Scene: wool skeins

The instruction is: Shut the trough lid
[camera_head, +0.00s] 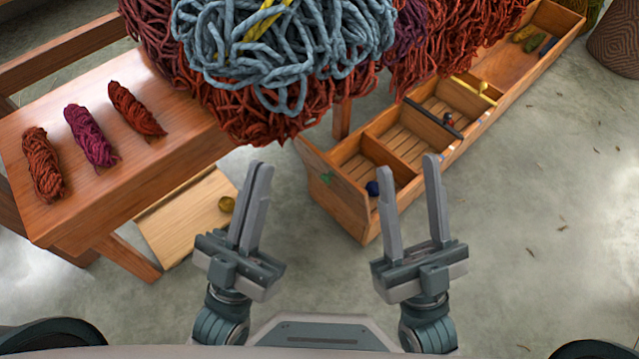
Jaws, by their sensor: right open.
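The trough (345,200) is a long wooden box divided into compartments. It runs from the middle toward the upper right, and its visible compartments are open at the top. I cannot make out a lid on it for certain; the yarn pile hides part of its far side. My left gripper (262,168) is shut and empty, left of the trough's near end. My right gripper (409,165) is open, with nothing visible between its fingers. In the picture it overlaps the trough's near compartment, where a dark blue ball (373,188) shows beside a finger.
A big pile of red, grey-blue and purple yarn (280,50) fills the top middle. A wooden bench (95,195) with three skeins stands left. The floor at right is mostly clear; a basket (614,40) stands far right.

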